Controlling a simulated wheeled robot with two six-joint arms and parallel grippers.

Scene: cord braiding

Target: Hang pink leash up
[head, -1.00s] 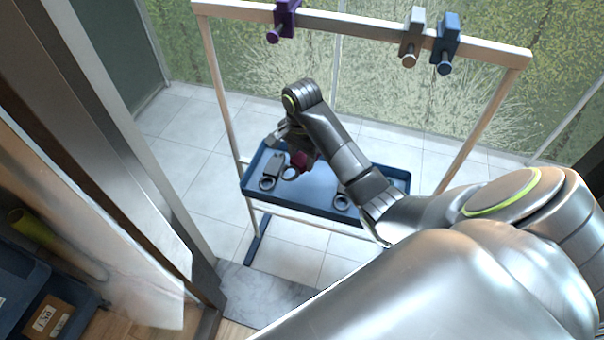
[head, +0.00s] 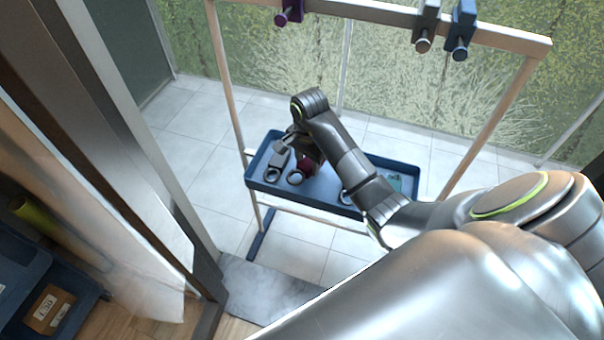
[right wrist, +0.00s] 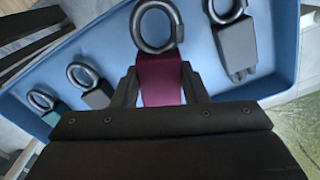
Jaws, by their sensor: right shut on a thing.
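The pink leash is a dark pink block (head: 306,167) with a grey metal ring (head: 296,178). It is at the blue tray (head: 262,186), and I cannot tell whether it still touches the tray floor. My right gripper (head: 299,153) reaches down over the tray and is shut on it. In the right wrist view the fingers (right wrist: 160,92) clasp the pink block (right wrist: 160,78) from both sides, with its ring (right wrist: 156,26) sticking out beyond them. Purple (head: 290,12), grey (head: 426,24) and blue (head: 461,28) clamps with pegs sit on the rack's top bar (head: 370,11). My left gripper is out of view.
A grey piece with a ring (head: 280,158) lies just left of the leash in the head view. A dark piece (right wrist: 96,94) and a teal piece (right wrist: 60,112) with rings lie further along the tray. Wooden rack posts (head: 226,85) flank the tray. A door edge stands left.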

